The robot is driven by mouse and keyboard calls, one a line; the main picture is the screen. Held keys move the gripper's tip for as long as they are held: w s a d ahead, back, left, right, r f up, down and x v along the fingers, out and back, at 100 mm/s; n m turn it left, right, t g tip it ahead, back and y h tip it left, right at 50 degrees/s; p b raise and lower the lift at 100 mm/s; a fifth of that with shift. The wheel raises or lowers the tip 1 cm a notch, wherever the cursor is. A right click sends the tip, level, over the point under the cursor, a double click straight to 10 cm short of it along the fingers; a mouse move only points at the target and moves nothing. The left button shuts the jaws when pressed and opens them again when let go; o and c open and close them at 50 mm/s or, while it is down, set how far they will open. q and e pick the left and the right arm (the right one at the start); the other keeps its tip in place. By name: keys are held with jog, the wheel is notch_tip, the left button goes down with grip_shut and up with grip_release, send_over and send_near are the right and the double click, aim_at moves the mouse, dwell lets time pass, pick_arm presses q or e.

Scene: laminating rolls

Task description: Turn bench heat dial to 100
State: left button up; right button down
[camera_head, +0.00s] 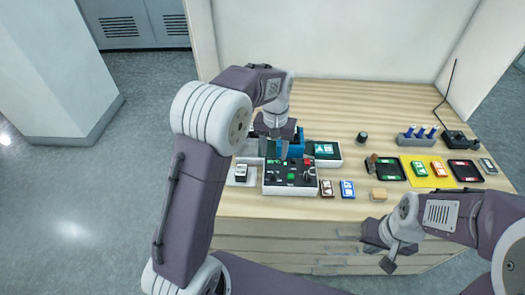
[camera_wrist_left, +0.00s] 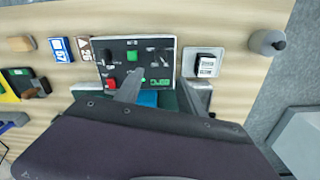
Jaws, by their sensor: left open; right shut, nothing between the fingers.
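The black control panel (camera_head: 276,187) lies on the wooden bench and bears green and red controls and a small green display. In the left wrist view the panel (camera_wrist_left: 165,67) is seen upside down, with a red control (camera_wrist_left: 134,80) and a green one (camera_wrist_left: 132,55). I cannot tell which control is the heat dial, and its setting is too small to read. My left gripper (camera_head: 281,150) is open above the panel's back edge; a grey finger (camera_wrist_left: 130,88) shows over the panel, apparently empty. My right gripper (camera_head: 388,256) is shut and empty in front of the bench's front edge.
A blue part (camera_head: 292,140) and a box with a teal screen (camera_head: 325,150) stand behind the panel. A white-and-black item (camera_head: 241,173) is left of it.

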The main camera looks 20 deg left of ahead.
aim_at(273, 174)
pick_arm(q)
jog(key=shift+s+d+f, duration=0.1)
jog(key=shift+s+f, duration=0.1)
jog(key=shift+s, duration=0.8)
jog(key=f, duration=0.5)
jog(key=f+p, duration=0.1)
jog(key=f, duration=0.2)
jog(key=shift+w+d+f, duration=0.1)
jog(key=shift+w+f, duration=0.15)
jog(key=shift+w, duration=0.05)
jog(key=shift+w, duration=0.1)
grip_shut()
